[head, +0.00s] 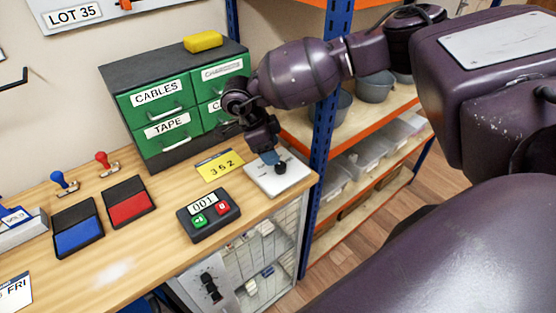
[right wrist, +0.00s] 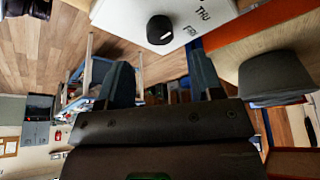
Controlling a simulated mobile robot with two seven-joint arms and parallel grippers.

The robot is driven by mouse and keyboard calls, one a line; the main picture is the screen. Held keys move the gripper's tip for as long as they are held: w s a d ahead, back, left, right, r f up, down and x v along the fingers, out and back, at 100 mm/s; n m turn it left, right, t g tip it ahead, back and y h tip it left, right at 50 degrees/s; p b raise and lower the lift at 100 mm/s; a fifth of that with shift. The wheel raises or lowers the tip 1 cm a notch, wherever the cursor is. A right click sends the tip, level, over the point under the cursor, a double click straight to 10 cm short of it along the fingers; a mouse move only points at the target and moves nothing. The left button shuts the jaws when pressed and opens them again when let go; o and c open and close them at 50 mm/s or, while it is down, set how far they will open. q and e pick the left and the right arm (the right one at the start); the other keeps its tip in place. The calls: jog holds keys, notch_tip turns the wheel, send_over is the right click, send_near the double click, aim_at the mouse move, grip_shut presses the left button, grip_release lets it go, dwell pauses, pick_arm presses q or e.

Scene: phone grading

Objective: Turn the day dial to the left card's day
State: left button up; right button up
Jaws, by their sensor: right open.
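The day dial is a black knob (head: 281,168) on a white plate (head: 262,183) at the counter's right end. In the right wrist view the knob (right wrist: 160,29) shows a small white mark, and the plate (right wrist: 130,18) reads THU and FRI beside it. Other day names are out of view or hidden. The left card (head: 14,293) reads FRI and is cut off by the lower left edge. My right gripper (head: 270,156) is over the plate beside the knob. Its two fingers (right wrist: 163,80) are apart with nothing between them. My left gripper is out of view.
A yellow card (head: 219,166) reading 352 and a counter box (head: 208,216) showing 001 stand near the plate. Red (head: 128,202) and blue (head: 79,228) ink pads lie left. Green drawers (head: 165,128) stand behind. A glass-fronted cabinet (head: 262,262) with another knob is below.

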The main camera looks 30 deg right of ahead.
aim_at(280, 165)
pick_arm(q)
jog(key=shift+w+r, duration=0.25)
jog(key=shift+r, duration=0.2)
pick_arm(e)
jog(key=shift+x, duration=2.85)
jog(key=c, duration=0.9)
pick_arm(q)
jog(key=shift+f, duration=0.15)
pick_arm(e)
jog(key=shift+n, duration=0.3)
jog(key=n+t, duration=0.1)
jog(key=n, duration=0.1)
jog(key=shift+n, duration=0.3)
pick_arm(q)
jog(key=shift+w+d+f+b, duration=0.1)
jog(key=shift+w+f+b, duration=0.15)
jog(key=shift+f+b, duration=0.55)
pick_arm(e)
jog(key=shift+s+n+t+h, duration=0.15)
jog(key=shift+n+t, duration=0.35)
jog(key=shift+n, duration=0.65)
jog(key=shift+w+n+t+h, duration=0.15)
jog(key=shift+n+t, duration=0.35)
jog(key=shift+n, duration=0.65)
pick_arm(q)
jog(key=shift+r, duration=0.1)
pick_arm(e)
jog(key=shift+s, duration=0.1)
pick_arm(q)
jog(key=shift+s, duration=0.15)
